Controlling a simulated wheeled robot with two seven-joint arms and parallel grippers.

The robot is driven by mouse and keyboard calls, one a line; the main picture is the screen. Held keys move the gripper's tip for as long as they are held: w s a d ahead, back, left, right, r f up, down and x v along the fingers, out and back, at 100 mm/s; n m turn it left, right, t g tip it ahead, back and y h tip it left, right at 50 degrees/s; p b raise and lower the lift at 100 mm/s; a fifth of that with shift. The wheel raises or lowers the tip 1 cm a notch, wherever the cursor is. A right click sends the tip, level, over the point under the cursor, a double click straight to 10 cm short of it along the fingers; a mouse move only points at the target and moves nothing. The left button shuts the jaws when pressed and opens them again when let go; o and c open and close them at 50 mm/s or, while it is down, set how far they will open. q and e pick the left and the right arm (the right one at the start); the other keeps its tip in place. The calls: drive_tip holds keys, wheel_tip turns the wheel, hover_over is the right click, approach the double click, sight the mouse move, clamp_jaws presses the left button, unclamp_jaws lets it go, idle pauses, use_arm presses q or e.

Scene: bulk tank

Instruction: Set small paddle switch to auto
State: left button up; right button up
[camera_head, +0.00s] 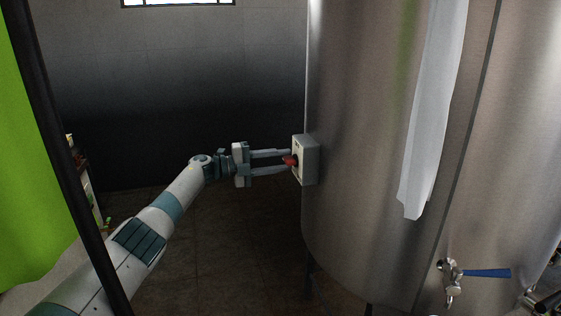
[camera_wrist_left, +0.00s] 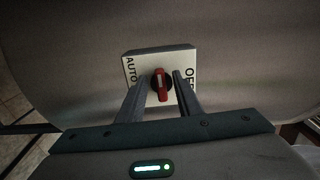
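The small paddle switch (camera_head: 290,160) is a red knob on a grey control box (camera_head: 308,159) fixed to the side of the tank. In the left wrist view the red paddle (camera_wrist_left: 161,85) stands about upright on the pale plate (camera_wrist_left: 146,66), between the words AUTO on the left and OFF on the right. My left gripper (camera_head: 286,161) is open, with its two fingers reaching to the box, above and below the knob. In the wrist view the fingertips (camera_wrist_left: 160,80) lie on either side of the paddle with gaps. My right gripper is in neither view.
The large steel tank (camera_head: 370,130) fills the right side. A white cloth (camera_head: 430,120) hangs on it, and a tap with a blue handle (camera_head: 487,273) juts out low. A dark pole (camera_head: 62,140) and a green surface (camera_head: 25,150) stand at the left. The floor between looks clear.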

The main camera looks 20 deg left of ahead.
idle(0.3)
